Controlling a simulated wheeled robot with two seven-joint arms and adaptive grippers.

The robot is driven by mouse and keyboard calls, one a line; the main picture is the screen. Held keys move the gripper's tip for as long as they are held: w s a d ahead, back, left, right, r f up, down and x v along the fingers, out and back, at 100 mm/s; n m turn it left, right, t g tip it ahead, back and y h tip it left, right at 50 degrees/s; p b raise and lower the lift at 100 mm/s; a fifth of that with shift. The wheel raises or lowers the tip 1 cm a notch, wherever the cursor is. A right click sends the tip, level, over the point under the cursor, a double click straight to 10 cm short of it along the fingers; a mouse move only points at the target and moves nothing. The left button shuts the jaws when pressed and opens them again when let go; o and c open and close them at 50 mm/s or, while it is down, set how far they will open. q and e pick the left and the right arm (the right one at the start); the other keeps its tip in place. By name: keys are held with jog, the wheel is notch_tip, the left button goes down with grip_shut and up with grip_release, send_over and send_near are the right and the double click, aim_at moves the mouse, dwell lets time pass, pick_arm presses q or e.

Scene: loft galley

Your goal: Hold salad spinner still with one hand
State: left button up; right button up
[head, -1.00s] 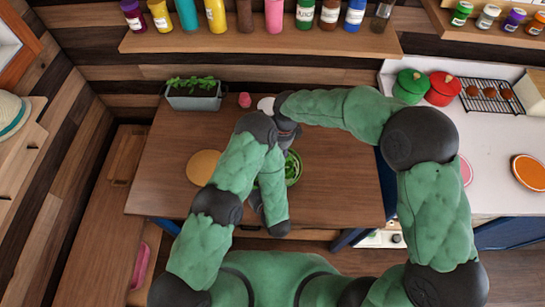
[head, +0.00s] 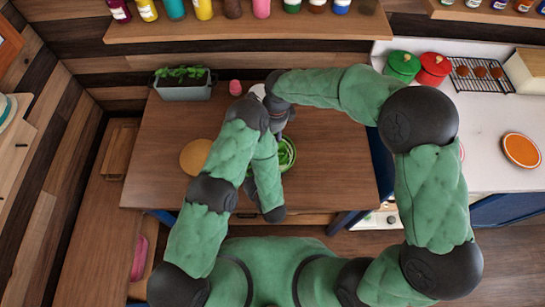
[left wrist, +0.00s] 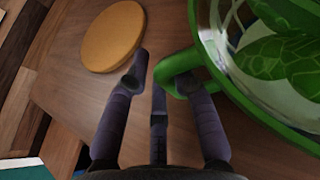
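The salad spinner (head: 289,152) is a green bowl with leafy greens inside. It stands on the wooden table, partly covered by my left arm in the head view. In the left wrist view its green rim and clear part fill the right side, and a green loop handle (left wrist: 169,62) sticks out leftwards. My left gripper (left wrist: 162,82) is open, with the handle at its fingertips: one finger lies left of it and another overlaps its loop. My right gripper (head: 284,118) is near the spinner's far side, mostly hidden by the arms, so its fingers cannot be made out.
A round tan board (head: 196,157) lies left of the spinner on the table (head: 335,170). A planter (head: 184,88), a pink item (head: 235,87) and a white item (head: 258,91) stand at the back. The table's right side is clear. A white counter (head: 485,120) with pots adjoins at right.

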pick_arm(q)
jog(key=shift+o, duration=1.1)
jog(key=shift+s, duration=0.1)
jog(key=v, duration=0.7)
jog(key=shift+r, duration=0.15)
jog(key=shift+s+d, duration=0.15)
